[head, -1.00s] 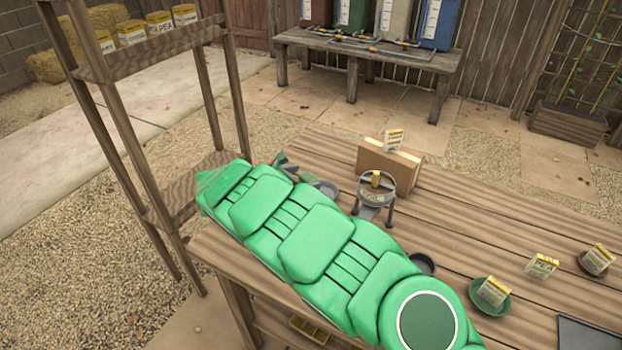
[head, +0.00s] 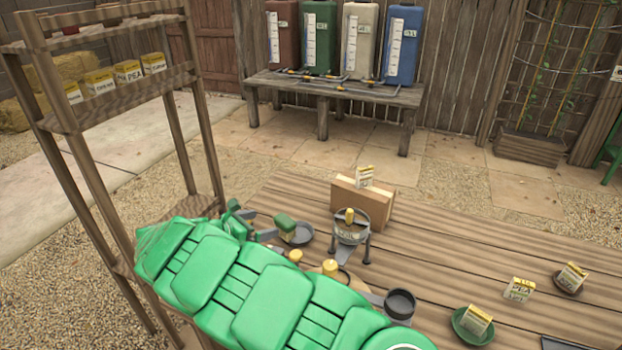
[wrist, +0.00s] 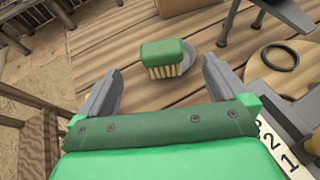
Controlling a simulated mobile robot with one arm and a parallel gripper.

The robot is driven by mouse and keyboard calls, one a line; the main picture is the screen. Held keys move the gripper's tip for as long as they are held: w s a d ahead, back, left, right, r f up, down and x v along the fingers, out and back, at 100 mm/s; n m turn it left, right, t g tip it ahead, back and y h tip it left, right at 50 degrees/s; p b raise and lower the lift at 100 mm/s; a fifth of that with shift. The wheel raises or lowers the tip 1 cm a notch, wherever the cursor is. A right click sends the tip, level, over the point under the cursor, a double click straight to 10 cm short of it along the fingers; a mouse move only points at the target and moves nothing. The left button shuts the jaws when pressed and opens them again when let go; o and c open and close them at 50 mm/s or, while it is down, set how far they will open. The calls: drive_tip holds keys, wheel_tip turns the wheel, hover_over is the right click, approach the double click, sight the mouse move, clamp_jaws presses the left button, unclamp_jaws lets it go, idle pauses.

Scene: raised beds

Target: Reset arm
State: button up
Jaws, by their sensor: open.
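My gripper (head: 258,224) is at the far end of my green arm, above the left end of the wooden table (head: 440,245). In the wrist view its two grey fingers are spread apart with nothing held between them. A green brush with pale bristles (wrist: 163,52) lies beyond the fingertips, next to or partly on a small grey dish (wrist: 186,62). The brush also shows in the head view (head: 286,225), just right of my gripper. My arm crosses the lower left of the head view and hides the table's near left part.
A tall wooden shelf (head: 122,108) with seed packets stands close on the left. A round stand (head: 350,227), a wooden block (head: 362,203), a dark cup (head: 400,303) and a green saucer (head: 472,326) are on the table. A bench with several coloured tanks (head: 323,95) stands behind.

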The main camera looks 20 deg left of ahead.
drive_tip(key=w+d+r+m+g+h, duration=0.1)
drive_tip(key=w+d+r+m+h, duration=0.2)
drive_tip(key=d+r, duration=0.6)
drive_tip(key=w+d+r+m+g+h, duration=0.25)
drive_tip(key=w+d+r, duration=0.3)
drive_tip(key=d, duration=0.55)
drive_tip(key=s+d+r+m+g, duration=0.2)
drive_tip(key=d+m, duration=0.2)
drive_tip(key=d, duration=0.5)
drive_tip(key=s+d+r+m+g, duration=0.15)
drive_tip(key=d+m, duration=0.25)
drive_tip(key=d, duration=0.5)
drive_tip(key=s+d+r+m+g, duration=0.1)
drive_tip(key=d+r+m+g, duration=0.25)
drive_tip(key=d, duration=0.55)
drive_tip(key=s+d+r+m+g+y, duration=0.1)
drive_tip(key=s+d+m+g+y, duration=0.15)
drive_tip(key=s+d+m, duration=0.55)
drive_tip(key=s+d+m+g+y, duration=0.1)
drive_tip(key=s+d+m+y, duration=0.4)
drive_tip(key=s, duration=0.5)
drive_tip(key=s+a+f+y, duration=0.1)
drive_tip(key=s+f, duration=0.2)
drive_tip(key=s, duration=0.7)
drive_tip(key=s+a+f+m+y, duration=0.1)
drive_tip(key=s+a+f+y, duration=0.1)
drive_tip(key=s, duration=0.7)
drive_tip(key=shift+s+a+f+m, duration=0.15)
drive_tip(key=shift+s+f+m, duration=0.15)
drive_tip(key=shift+s+f, duration=0.1)
